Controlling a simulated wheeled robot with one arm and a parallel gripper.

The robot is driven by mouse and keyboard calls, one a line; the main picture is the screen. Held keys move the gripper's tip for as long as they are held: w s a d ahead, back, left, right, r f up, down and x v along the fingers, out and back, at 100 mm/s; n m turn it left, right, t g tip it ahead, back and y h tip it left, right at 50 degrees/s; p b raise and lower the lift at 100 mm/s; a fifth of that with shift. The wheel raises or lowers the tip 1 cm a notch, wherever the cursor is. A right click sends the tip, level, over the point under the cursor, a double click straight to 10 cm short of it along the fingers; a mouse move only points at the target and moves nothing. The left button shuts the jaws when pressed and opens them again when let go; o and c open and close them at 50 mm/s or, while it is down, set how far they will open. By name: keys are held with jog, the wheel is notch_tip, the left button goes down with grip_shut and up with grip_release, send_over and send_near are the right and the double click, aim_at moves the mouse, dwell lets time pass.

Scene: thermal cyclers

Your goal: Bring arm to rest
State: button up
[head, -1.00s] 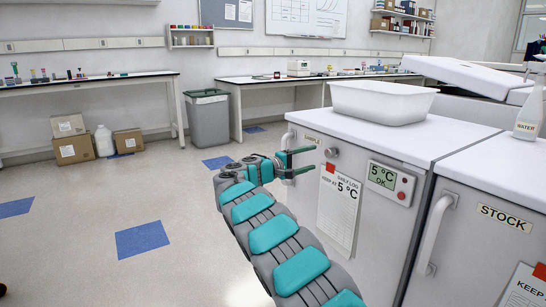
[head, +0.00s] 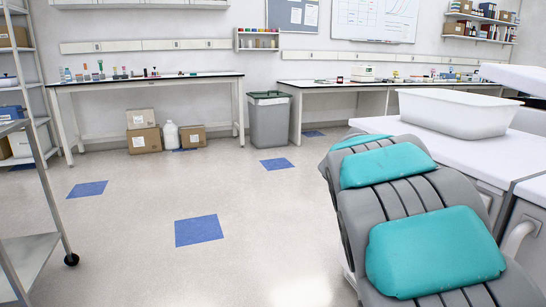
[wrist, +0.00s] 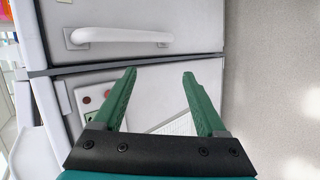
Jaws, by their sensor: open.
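My gripper (wrist: 158,98) shows in the wrist view with its two green fingers apart and nothing between them. It points toward the front of a white cabinet (wrist: 190,45) with a pale bar handle (wrist: 122,36). A panel with red buttons and a paper sheet (wrist: 180,125) show beside and behind the fingers. I cannot tell the gap to the cabinet. In the head view my grey and teal arm fills the lower right and hides most of the cabinet fronts; the gripper is not visible there.
A white tub (head: 455,112) stands on the cabinet top (head: 480,155) at the right. A grey bin (head: 270,122), boxes (head: 143,140) and benches (head: 150,80) line the back wall. A metal cart (head: 35,260) stands at the left. The middle floor (head: 270,220) is clear.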

jog(key=s+a+f+y, duration=0.3)
jog(key=s+a, duration=0.4)
jog(key=s, duration=0.3)
jog(key=s+a+f+y, duration=0.3)
jog(key=s+a+f, duration=0.2)
jog(key=s+a, duration=0.2)
jog(key=s+a+f+g+y, duration=0.1)
jog(key=s+a+f+y, duration=0.3)
jog(key=s+a, duration=0.3)
jog(key=s, duration=0.5)
jog(key=shift+s+a+f, duration=0.25)
jog(key=shift+s+a, duration=0.05)
jog(key=shift+s, duration=0.05)
